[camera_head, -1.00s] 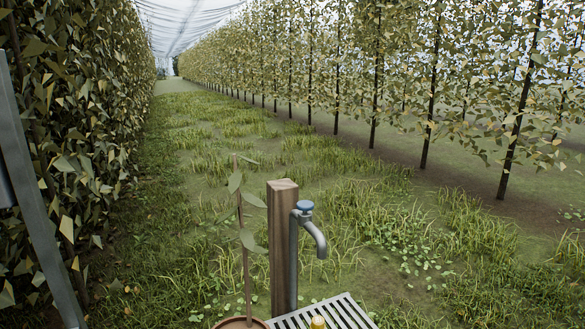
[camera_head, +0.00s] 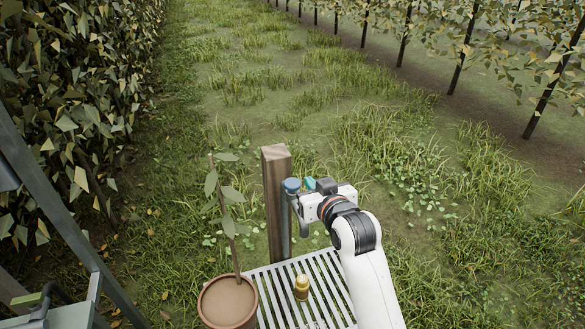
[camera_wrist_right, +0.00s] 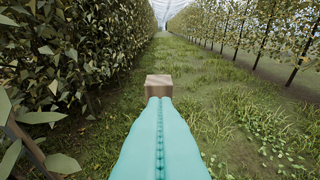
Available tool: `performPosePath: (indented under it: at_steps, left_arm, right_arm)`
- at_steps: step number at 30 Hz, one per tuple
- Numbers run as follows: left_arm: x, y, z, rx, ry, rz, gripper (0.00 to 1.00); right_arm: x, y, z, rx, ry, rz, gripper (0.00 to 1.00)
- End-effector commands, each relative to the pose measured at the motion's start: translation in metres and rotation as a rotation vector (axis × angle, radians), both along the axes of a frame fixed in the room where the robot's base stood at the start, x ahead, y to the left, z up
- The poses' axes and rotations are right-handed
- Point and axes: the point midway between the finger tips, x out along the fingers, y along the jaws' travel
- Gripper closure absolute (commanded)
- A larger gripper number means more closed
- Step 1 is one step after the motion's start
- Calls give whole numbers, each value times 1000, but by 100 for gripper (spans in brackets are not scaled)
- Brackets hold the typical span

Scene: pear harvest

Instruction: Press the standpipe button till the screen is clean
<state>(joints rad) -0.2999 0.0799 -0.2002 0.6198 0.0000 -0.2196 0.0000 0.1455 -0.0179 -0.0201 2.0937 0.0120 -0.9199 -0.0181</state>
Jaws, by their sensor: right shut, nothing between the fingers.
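The standpipe (camera_head: 286,235) is a grey pipe with a curved spout, fixed beside a wooden post (camera_head: 275,160). Its round blue button (camera_head: 292,185) is on top. My right gripper (camera_head: 308,184) is at the button's right side with its teal fingers shut and empty. I cannot tell whether the fingertips touch the button. In the right wrist view the shut teal fingers (camera_wrist_right: 160,140) point at the post top (camera_wrist_right: 159,86) and the button is hidden. A small yellow-and-brown piece (camera_head: 301,288) stands on the slatted grate (camera_head: 262,279) below; I cannot tell if it is the screen. My left gripper is out of view.
A potted sapling (camera_head: 228,300) stands left of the grate, its leaves near the post. A grey metal frame (camera_head: 60,225) crosses the left side before a leafy hedge (camera_head: 80,90). Grass is open behind the post, with a tree row at the right.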

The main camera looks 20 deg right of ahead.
Motion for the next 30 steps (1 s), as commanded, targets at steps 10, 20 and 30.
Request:
performPosePath:
  at_steps: [10, 20, 30]
  left_arm:
    - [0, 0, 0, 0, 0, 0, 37]
    - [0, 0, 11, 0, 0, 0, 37]
    - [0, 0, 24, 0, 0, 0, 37]
  right_arm:
    - [1, 0, -1, 0, 0, 0, 100]
    - [41, 1, -8, 0, 1, -1, 100]
    - [96, 3, -23, 0, 2, 0, 100]
